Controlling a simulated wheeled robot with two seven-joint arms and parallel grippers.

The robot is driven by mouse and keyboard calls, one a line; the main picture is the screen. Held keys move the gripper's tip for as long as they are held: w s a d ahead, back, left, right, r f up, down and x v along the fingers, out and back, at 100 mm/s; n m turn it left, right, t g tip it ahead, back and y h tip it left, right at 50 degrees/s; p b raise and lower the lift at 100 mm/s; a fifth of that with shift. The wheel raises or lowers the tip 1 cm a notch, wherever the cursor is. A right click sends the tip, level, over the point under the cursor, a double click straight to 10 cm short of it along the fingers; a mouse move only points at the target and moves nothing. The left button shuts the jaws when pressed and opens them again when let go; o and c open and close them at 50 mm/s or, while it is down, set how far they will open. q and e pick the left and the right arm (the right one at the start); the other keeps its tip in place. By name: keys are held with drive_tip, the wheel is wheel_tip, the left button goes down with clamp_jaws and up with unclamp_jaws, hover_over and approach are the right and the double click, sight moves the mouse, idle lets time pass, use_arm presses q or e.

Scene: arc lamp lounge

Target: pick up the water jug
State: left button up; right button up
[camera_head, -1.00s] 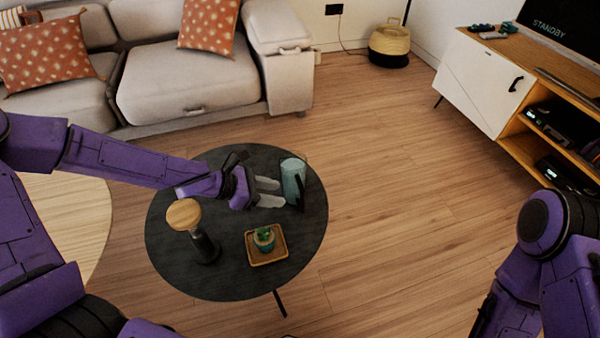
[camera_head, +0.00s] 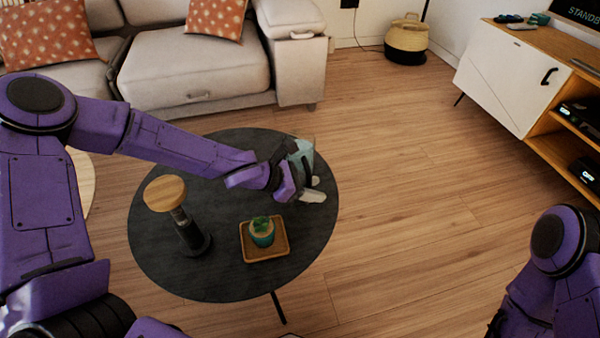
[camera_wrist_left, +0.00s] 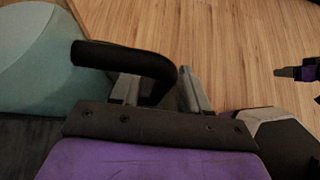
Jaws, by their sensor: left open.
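The water jug (camera_head: 302,153), pale teal with a dark handle, stands on the round dark table (camera_head: 160,250) near its right edge. My left gripper (camera_head: 313,188) is beside it and hides part of it. In the left wrist view the jug (camera_wrist_left: 40,65) is at the left. Its black handle (camera_wrist_left: 120,57) curves out and its end comes down between the two grey fingers of my left gripper (camera_wrist_left: 158,90), which are open. Of my right arm, purple links show at the lower right of the head view; its jaws cannot be made out.
A wooden-topped grinder (camera_head: 166,193) and a potted plant (camera_head: 262,232) on a square wooden tray (camera_head: 280,249) stand on the table, in front of the left arm. A sofa (camera_head: 195,75) is behind. Open floor lies right of the table, towards a TV cabinet (camera_head: 500,85).

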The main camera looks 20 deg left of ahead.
use_arm(q)
drive_tip(key=shift+w+d+f, duration=0.2)
drive_tip(key=shift+d+f, duration=0.1)
drive_tip(key=shift+d, duration=0.1)
drive_tip(key=shift+r, duration=0.1)
clamp_jaws()
idle(0.8)
drive_tip(key=shift+r, duration=0.1)
